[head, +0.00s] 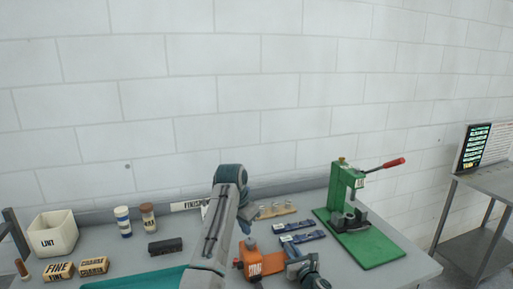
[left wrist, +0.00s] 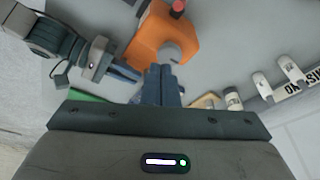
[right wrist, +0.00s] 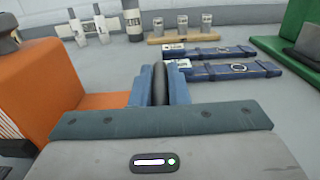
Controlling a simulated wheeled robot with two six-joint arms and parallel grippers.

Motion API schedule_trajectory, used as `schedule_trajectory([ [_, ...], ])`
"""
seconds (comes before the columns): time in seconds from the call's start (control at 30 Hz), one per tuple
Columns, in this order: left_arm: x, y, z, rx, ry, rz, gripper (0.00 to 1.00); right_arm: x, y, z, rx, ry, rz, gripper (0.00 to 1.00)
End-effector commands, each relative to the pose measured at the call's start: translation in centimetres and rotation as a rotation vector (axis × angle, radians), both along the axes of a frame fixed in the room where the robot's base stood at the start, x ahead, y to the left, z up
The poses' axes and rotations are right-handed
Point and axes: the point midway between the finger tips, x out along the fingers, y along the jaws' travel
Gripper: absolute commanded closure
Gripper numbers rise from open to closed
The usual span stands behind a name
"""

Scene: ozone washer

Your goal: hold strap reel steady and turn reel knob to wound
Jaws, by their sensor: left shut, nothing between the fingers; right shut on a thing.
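The orange strap reel (head: 262,263) stands on the bench near its front edge; it also shows in the left wrist view (left wrist: 150,38) with a red knob (left wrist: 177,8) on it. In the right wrist view its orange body (right wrist: 45,90) is at the left. My right gripper (right wrist: 155,85) is shut on a dark rounded part (right wrist: 160,84) beside the orange body; which part is hard to tell. My left gripper (left wrist: 163,72) is shut and empty, just beside the reel's grey round part (left wrist: 170,54). In the head view my left arm hides part of the area left of the reel.
Two blue straps (head: 300,238) lie behind the reel, near a wooden rack (head: 276,211). A green press (head: 350,205) with a red-handled lever stands at the right. A lint bin (head: 52,235), labelled boxes (head: 58,271), jars (head: 148,218) and a black block (head: 165,246) are at the left.

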Motion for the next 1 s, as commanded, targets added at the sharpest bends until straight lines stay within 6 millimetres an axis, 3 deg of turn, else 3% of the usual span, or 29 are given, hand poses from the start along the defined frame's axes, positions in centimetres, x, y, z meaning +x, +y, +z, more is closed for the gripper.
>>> schedule_trajectory([
  [0.5,0.0,0.2,-5.7,0.002,0.002,0.000,1.00,0.0,0.0,0.0,0.000,0.000,0.000,1.00],
  [0.7,0.0,0.2,-6.8,0.001,0.000,0.000,1.00,0.0,0.0,0.0,0.001,0.000,0.000,1.00],
  [1.0,0.0,0.1,-6.9,0.001,0.000,0.001,1.00,0.0,0.0,0.0,0.001,0.000,0.000,1.00],
])
